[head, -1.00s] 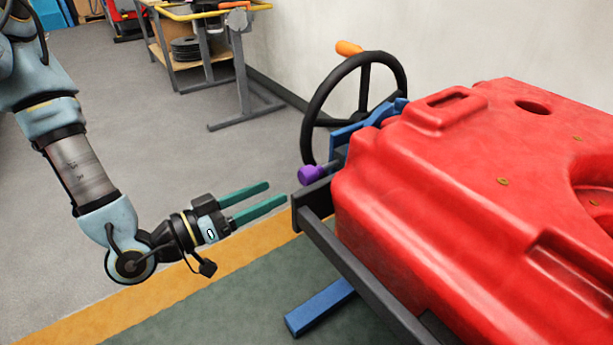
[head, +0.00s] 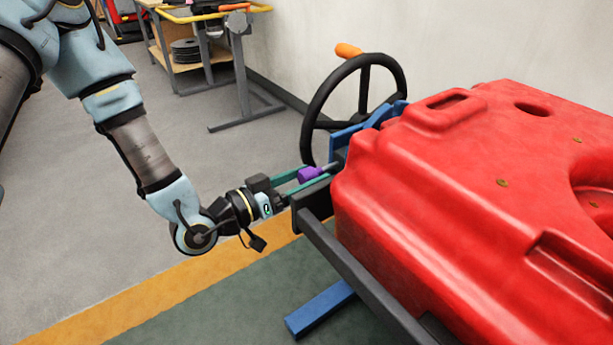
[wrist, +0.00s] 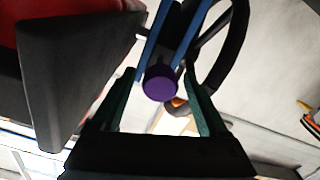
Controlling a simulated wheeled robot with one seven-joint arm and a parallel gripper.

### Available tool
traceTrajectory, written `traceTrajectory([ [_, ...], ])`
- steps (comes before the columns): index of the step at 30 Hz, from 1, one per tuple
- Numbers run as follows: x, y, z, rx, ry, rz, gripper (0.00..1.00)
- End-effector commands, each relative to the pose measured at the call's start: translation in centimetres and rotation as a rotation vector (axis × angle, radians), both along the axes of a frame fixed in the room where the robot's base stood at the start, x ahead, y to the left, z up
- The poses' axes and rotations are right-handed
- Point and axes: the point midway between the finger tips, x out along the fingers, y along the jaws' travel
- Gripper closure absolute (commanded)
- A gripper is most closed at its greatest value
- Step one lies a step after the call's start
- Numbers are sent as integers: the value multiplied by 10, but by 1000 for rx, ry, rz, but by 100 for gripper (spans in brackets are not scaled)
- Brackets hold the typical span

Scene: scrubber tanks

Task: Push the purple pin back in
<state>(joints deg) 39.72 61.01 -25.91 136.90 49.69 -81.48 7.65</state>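The purple pin (head: 308,174) sticks out of the blue bracket (head: 364,126) beside the red tank, with a short grey shaft behind its head. In the wrist view its round purple end (wrist: 160,86) faces the camera. My gripper (head: 306,182) has reached the pin, with its teal fingers on either side of the head. In the wrist view the fingers of my gripper (wrist: 160,88) are spread apart, with gaps on both sides of the pin.
The red tank (head: 460,200) fills the right side. A dark frame rail (head: 345,262) runs along its near edge, close to my gripper. A black handwheel (head: 318,110) with an orange knob stands behind the pin. The floor to the left is open.

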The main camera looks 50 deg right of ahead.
Motion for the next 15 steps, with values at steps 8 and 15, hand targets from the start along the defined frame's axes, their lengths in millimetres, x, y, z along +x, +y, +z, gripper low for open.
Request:
traceTrajectory([
  [8, 0, 0, 0, 0, 0, 0, 55],
  [15, 0, 0, 0, 0, 0, 0, 82],
])
